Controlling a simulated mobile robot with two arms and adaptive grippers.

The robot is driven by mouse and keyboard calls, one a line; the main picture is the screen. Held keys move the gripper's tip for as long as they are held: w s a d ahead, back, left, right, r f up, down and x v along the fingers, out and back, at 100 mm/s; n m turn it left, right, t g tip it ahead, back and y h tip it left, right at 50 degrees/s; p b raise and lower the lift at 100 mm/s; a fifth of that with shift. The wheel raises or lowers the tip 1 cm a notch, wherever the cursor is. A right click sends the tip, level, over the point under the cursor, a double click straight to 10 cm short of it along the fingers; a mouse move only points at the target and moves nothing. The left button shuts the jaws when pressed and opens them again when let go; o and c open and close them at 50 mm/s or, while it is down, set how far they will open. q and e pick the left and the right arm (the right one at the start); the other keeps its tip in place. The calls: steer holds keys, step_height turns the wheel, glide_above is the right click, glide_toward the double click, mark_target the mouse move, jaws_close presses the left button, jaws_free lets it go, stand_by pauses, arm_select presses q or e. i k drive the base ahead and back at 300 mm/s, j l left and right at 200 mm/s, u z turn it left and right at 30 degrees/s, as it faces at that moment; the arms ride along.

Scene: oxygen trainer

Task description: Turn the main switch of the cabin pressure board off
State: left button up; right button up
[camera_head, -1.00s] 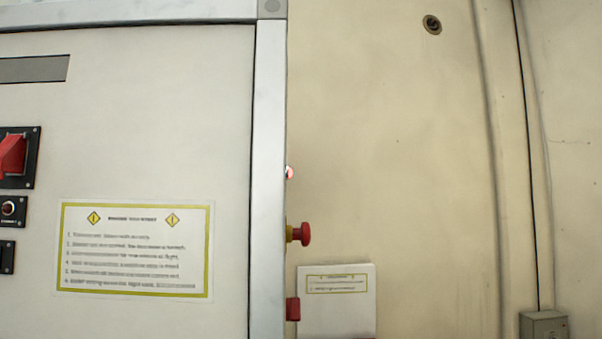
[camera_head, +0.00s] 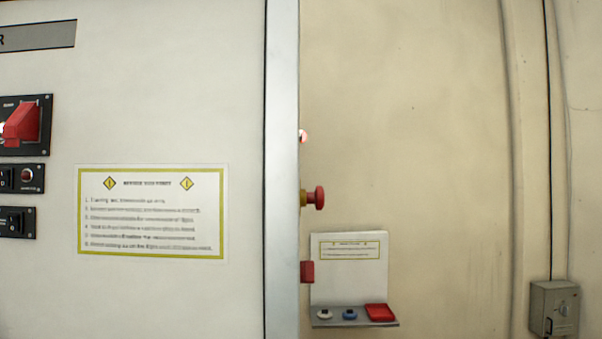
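A white board with a grey frame fills the left of the head view. At its left edge is a black panel (camera_head: 45,137) with a large red switch or switch cover (camera_head: 22,122), cut by the picture edge. Below it are two smaller black panels, one with a black rocker and a red round lamp or button (camera_head: 27,174), one with a black rocker (camera_head: 14,221). I cannot tell which switch is the main one, or its position. Neither of my grippers is in view.
A yellow-bordered notice (camera_head: 151,254) is on the board. Right of the grey frame edge (camera_head: 281,170), a red knob (camera_head: 319,198) and a red block (camera_head: 307,272) stick out. A small shelf (camera_head: 355,323) holds buttons. A grey box (camera_head: 553,308) sits low at the right.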

mark_target(307, 268)
steer(key=i+l+u, duration=0.2)
steer(key=l+u, duration=0.15)
steer(key=i+l+u, duration=0.1)
steer(key=l+u, duration=0.2)
steer(key=l, duration=0.25)
steer(key=l+u, duration=0.35)
steer(key=l, duration=0.15)
